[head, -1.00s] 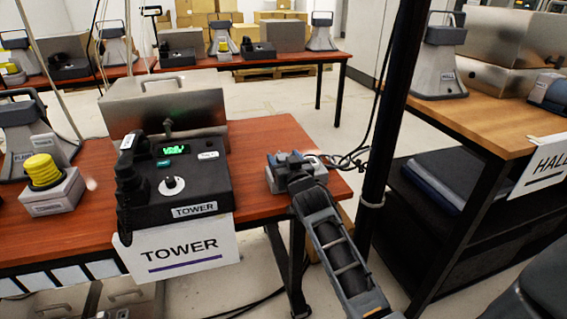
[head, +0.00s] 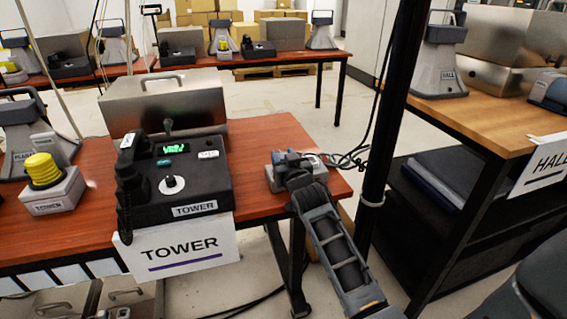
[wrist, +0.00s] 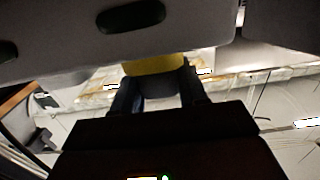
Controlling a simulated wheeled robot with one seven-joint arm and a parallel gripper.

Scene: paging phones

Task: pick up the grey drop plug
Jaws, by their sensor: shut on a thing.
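My gripper (head: 291,160) is at the right end of the red-brown table, beside a small grey box (head: 318,170). In the wrist view its two dark fingers (wrist: 157,92) are shut on a small grey piece with a yellow band (wrist: 154,67), which I take to be the grey drop plug. Pale grey housing (wrist: 190,28) with dark oval slots fills the top of the wrist view, close to the yellow band. I cannot tell whether the plug touches it. In the head view the gripper hides the plug.
The black TOWER console (head: 172,188) stands left of my gripper, with a metal case (head: 165,108) behind it. A wooden HALL table (head: 500,118) stands farther right.

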